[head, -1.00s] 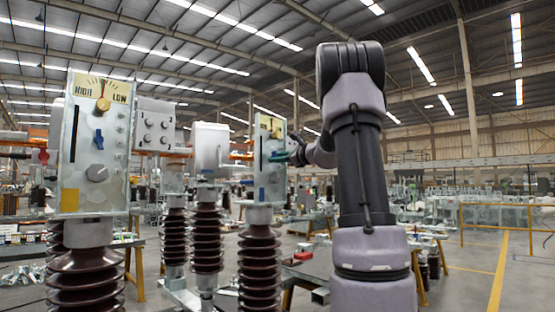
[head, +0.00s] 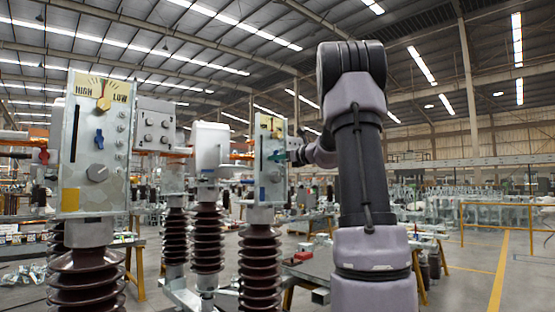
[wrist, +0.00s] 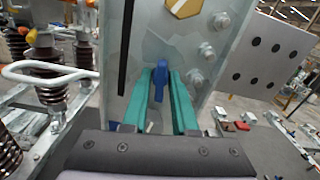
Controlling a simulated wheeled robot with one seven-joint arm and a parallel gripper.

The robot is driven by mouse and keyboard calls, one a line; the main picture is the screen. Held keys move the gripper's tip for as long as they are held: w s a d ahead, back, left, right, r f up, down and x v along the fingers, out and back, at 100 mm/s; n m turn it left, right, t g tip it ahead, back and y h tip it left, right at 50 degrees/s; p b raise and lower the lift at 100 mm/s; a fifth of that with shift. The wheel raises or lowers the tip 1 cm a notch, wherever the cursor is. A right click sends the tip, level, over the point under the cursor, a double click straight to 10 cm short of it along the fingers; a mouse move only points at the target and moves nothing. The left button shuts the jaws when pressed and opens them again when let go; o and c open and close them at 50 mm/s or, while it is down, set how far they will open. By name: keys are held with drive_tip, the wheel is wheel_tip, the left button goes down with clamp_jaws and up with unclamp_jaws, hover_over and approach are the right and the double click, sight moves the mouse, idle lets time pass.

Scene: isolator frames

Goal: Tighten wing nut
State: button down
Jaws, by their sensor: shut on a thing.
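A blue wing nut (wrist: 160,74) sits on the front of a grey metal panel (wrist: 205,38), seen close in the wrist view. My gripper (wrist: 163,76) has its two teal fingers on either side of the wing nut, shut on it. The wing nut looks roughly upright, and its lower part lies between the fingers. In the head view, my gripper (head: 280,156) is at the front of the farther panel (head: 269,192), where the fingers hide the wing nut. Another blue wing nut (head: 99,139) is on the nearer panel (head: 70,201), below a HIGH/LOW dial.
Bolts (wrist: 221,21) and a black slot (wrist: 126,45) are beside the held wing nut. Ribbed brown insulators (head: 259,270) stand under the panels. A grey box with holes (wrist: 268,58) is at the right. Open floor (head: 470,285) lies to the right.

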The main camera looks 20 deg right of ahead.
drive_tip(key=shift+f, duration=0.15)
drive_tip(key=c, duration=0.7)
unclamp_jaws()
drive_tip(key=v, duration=1.1)
